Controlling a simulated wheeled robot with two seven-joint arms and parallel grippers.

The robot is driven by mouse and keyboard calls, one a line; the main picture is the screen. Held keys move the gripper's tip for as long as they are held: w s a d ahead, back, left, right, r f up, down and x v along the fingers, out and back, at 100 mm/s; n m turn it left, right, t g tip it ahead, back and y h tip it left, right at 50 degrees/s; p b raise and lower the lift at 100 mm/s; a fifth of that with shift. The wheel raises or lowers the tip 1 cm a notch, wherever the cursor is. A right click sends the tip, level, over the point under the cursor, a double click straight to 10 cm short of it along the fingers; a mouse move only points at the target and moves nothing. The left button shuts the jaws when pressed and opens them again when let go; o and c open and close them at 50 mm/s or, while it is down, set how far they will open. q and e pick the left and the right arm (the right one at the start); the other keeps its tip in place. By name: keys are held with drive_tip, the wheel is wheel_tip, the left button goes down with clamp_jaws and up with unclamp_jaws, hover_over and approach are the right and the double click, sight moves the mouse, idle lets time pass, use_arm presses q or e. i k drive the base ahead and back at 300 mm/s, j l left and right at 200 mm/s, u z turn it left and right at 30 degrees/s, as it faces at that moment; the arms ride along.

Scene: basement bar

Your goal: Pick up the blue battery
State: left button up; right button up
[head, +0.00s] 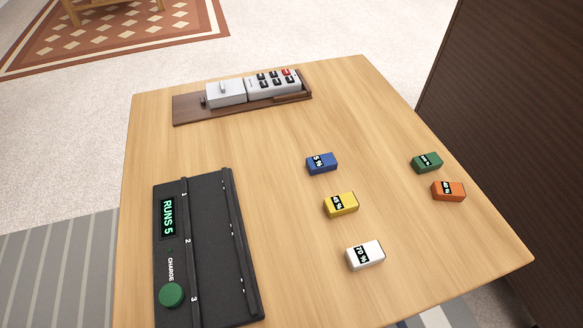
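The blue battery (321,163) is a small block with a dark label that seems to read 5 %. It lies on the wooden table (290,240), right of the table's middle, with bare wood around it. A yellow battery (341,205) and a white battery (366,255) lie nearer to me in a loose line with it. A green battery (427,162) and an orange battery (448,191) lie to the right, near the table's right edge. Neither of my grippers shows in the head view.
A black charger (209,290) with a "RUNS 5" display, numbered slots and a green button (171,295) lies at the front left. A brown tray (188,109) with a white keypad device (273,84) is at the back. A dark panelled wall (520,120) stands at right.

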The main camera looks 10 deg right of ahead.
sight(326, 162)
drive_tip(key=j+z, duration=0.15)
drive_tip(key=j, duration=0.3)
drive_tip(key=k+j+z, duration=0.2)
drive_tip(key=j, duration=0.2)
drive_tip(key=j+z, duration=0.15)
drive_tip(key=j, duration=0.3)
drive_tip(key=j+z, duration=0.15)
drive_tip(key=j, duration=0.25)
drive_tip(key=k+j+z, duration=0.2)
drive_tip(key=j, duration=0.15)
drive_tip(key=i+j+z, duration=0.2)
drive_tip(key=j+z, duration=0.2)
drive_tip(key=j, duration=0.5)
drive_tip(key=j+z, duration=0.4)
drive_tip(key=j, duration=0.55)
drive_tip(key=i+j+z, duration=0.15)
drive_tip(key=j, duration=0.25)
